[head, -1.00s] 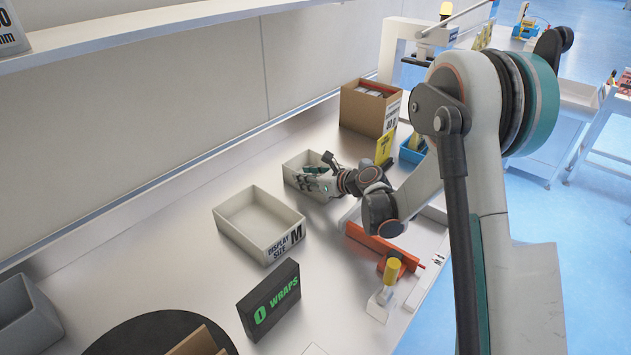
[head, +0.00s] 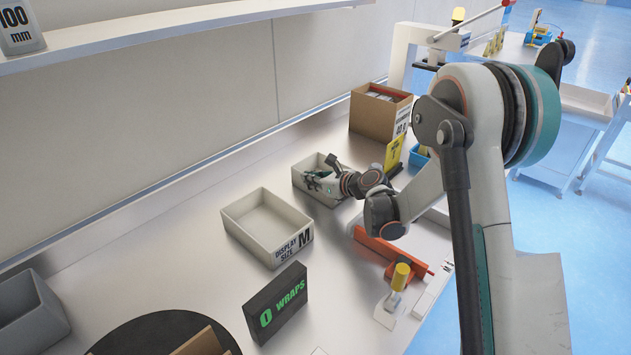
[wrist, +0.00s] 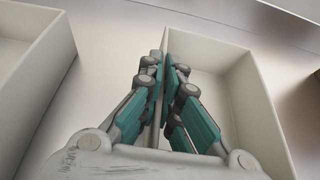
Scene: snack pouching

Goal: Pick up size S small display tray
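The small display tray (head: 300,180) is an open, empty-looking light grey box on the bench, behind the larger tray marked "DISPLAY SIZE M" (head: 240,222). Its own size label is not visible. My gripper (head: 314,178) is at the small tray and hides part of it in the head view. In the wrist view, my gripper (wrist: 166,62) has its teal-padded fingers drawn close together on either side of the small tray's wall (wrist: 215,48), pinching it. The tray appears level; I cannot tell whether it is clear of the bench.
A cardboard box (head: 372,119) stands behind the small tray, with a yellow sign (head: 393,153) and a blue bin (head: 418,157) beside it. An orange-red fixture (head: 378,243) lies to the right. A black "0 WRAPS" block (head: 277,303) stands in front.

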